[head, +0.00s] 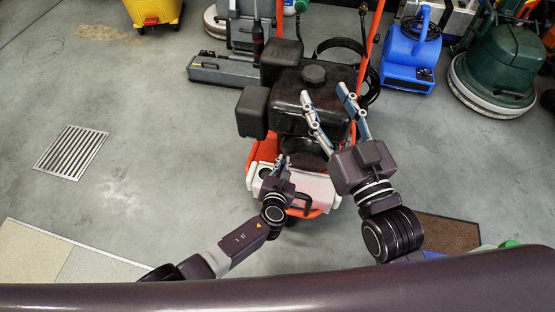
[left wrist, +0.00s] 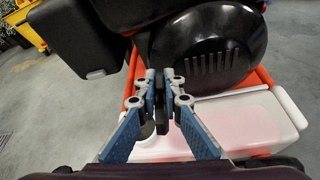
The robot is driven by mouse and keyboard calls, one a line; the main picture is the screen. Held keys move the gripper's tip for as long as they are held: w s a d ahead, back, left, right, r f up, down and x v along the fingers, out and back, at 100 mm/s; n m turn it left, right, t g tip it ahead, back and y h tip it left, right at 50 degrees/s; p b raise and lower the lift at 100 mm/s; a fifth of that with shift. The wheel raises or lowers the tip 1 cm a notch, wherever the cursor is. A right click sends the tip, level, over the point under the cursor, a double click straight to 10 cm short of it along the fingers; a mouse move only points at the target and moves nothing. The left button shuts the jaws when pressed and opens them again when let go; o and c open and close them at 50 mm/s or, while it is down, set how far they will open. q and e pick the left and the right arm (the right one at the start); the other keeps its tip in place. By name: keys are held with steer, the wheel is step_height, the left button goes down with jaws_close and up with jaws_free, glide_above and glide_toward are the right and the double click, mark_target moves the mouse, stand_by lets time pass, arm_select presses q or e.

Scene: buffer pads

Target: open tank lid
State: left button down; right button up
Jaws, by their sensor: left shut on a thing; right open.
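A machine with an orange frame and a black engine (head: 312,98) stands in the middle of the head view. A white tank (head: 318,188) with a pinkish tint sits at its near side, and it also shows in the left wrist view (left wrist: 240,118). My left gripper (head: 283,160) is at the tank's left end. In the left wrist view my left gripper (left wrist: 161,88) is shut on a dark upright piece, apparently the tank lid's grip (left wrist: 161,112). The lid itself is mostly hidden by the fingers. My right gripper (head: 324,93) is open over the engine, its fingers apart.
A black round cap (head: 313,73) tops the engine. A black box (head: 252,111) juts out on its left. Behind stand a blue blower (head: 408,60), a green floor machine (head: 495,65) and a yellow bucket (head: 154,10). The floor on the left, with a drain grate (head: 71,151), is clear.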

arm_select(q)
steer(key=shift+s+d+f, duration=0.15)
steer(key=shift+d, duration=0.25)
steer(key=shift+s+d+f, duration=0.1)
steer(key=shift+s+d, duration=0.05)
steer(key=shift+d, duration=0.2)
arm_select(e)
steer(key=shift+a+r, duration=0.1)
steer(key=shift+r, duration=0.2)
arm_select(q)
steer(key=shift+s+d, duration=0.1)
steer(key=c, duration=2.3)
jaws_free()
steer(key=shift+f, duration=0.1)
steer(key=v, duration=1.2)
